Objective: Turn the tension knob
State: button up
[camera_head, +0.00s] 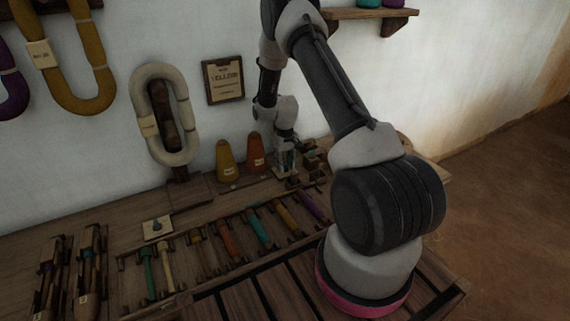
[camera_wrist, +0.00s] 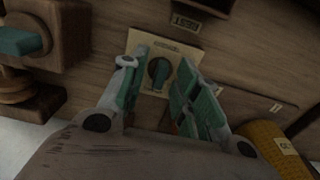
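I cannot tell how far above the plate the fingertips are. In the head view my gripper (camera_head: 285,160) points down at the back of the bench, beside an orange cone (camera_head: 256,152), and hides most of this plate. A second cream plate with a small teal knob (camera_head: 157,226) lies further left.
A yellow cone (camera_head: 227,161) stands left of the orange one. A wooden block with a teal part (camera_wrist: 22,40) is close on the wrist view's left. A rack with several coloured bobbins (camera_head: 230,243) lies in front. A looped cream skein (camera_head: 165,115) hangs on the wall.

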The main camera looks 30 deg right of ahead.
grip_shut()
jog(key=shift+m, duration=0.3)
jog(key=m, duration=1.1)
dwell(0.4)
jog(key=shift+m, duration=0.3)
grip_release()
